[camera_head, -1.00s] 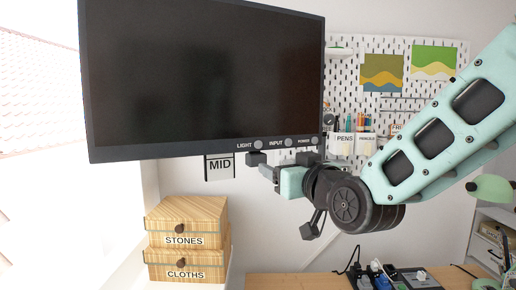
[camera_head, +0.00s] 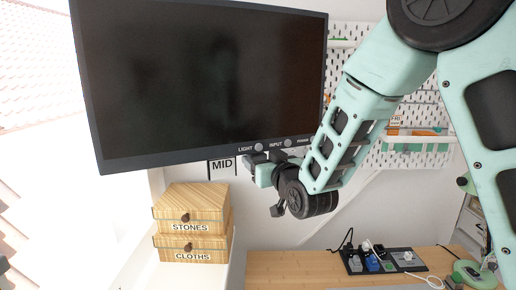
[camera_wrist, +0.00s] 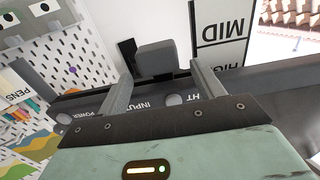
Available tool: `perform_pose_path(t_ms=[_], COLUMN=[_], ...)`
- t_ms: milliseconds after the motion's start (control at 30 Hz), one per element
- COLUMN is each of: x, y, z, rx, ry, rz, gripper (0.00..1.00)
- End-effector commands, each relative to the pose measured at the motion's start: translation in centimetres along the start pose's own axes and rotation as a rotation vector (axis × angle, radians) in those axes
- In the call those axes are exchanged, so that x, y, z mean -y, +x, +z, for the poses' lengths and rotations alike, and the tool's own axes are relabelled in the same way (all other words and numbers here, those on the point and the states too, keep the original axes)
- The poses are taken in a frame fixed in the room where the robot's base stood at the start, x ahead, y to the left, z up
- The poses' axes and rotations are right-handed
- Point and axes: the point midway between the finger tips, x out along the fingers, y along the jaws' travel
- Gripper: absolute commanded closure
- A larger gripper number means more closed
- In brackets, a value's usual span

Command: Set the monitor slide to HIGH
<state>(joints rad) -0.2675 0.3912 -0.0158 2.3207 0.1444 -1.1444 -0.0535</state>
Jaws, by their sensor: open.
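The monitor (camera_head: 200,80) is dark-screened, with LIGHT, INPUT and POWER buttons along its lower edge. A white scale plate (camera_head: 222,165) marked MID hangs partly behind that edge. In the wrist view, the plate (camera_wrist: 222,35) reads MID and, nearer the monitor, a partly hidden HIGH. A dark grey block (camera_wrist: 157,58), apparently the slide's handle, sits beside the plate. My gripper (camera_wrist: 161,72) is open, with one finger on each side of the block's near end; contact is unclear. In the head view my gripper (camera_head: 262,160) is just under the monitor's lower edge.
Wooden boxes labelled STONES (camera_head: 190,208) and CLOTHS (camera_head: 192,248) are stacked at lower left. A pegboard (camera_head: 420,150) is behind my arm. Cables and plugs (camera_head: 375,262) lie on the desk (camera_head: 290,268). The monitor edge is close to my fingers.

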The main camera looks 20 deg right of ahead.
Motion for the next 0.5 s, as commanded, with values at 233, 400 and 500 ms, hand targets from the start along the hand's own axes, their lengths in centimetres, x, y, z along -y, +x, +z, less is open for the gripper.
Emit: perform_pose_path(t_ms=[233, 400, 500], x=[0.0, 0.0, 0.0], y=[2.8, 3.2, 3.2], z=[-0.1, 0.0, 0.0], rx=[0.000, 0.001, 0.001], ry=[-0.001, -0.001, -0.001], rz=[0.000, 0.000, 0.000], gripper=[0.33, 0.33, 0.33])
